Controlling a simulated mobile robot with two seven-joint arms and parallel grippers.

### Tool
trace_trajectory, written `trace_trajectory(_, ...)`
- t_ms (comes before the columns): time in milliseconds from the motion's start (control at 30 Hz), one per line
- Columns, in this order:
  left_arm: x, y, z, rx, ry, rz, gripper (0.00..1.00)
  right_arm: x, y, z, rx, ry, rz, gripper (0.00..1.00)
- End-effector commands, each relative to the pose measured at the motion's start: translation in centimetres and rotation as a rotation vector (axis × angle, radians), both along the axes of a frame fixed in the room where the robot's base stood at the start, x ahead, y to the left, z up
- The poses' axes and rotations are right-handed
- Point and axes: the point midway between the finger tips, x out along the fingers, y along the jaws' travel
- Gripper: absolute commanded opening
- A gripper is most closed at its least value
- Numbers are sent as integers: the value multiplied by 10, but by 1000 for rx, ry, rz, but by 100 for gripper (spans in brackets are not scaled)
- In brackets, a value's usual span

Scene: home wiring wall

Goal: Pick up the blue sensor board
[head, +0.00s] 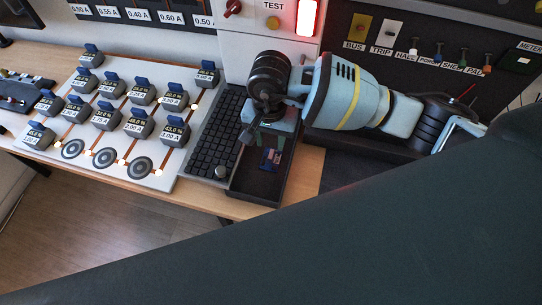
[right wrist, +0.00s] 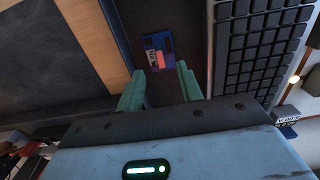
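The blue sensor board (head: 270,159) lies flat in a narrow dark tray (head: 262,190) on the bench. In the right wrist view the board (right wrist: 157,50) shows blue with a pale label and a red patch, just beyond my fingertips. My right gripper (head: 262,137) points down over the tray, close to the board. In the right wrist view its two green fingers (right wrist: 160,84) are spread apart with nothing between them. The exact height above the board is hard to tell. My left gripper is not in view.
A black keyboard-like grid (head: 212,135) adjoins the tray on the left. A white panel (head: 165,125) with several labelled blocks and round discs lies further left. A wall panel with a lit red lamp (head: 307,17) and labelled hooks (head: 414,47) stands behind.

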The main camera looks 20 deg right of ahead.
Motion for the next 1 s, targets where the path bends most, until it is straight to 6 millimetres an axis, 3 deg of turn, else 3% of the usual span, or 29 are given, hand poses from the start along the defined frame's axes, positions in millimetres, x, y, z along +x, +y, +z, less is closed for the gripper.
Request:
trace_trajectory(267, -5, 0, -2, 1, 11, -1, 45, 0, 0, -13, 2, 1, 0, 36)
trace_trajectory(600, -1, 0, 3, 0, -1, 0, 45, 4, -3, -55, 1, 4, 0, 36)
trace_trajectory(900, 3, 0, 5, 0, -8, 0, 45, 4, -4, -60, 1, 1, 2, 36)
trace_trajectory(1000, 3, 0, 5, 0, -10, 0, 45, 4, -4, -60, 1, 1, 1, 25)
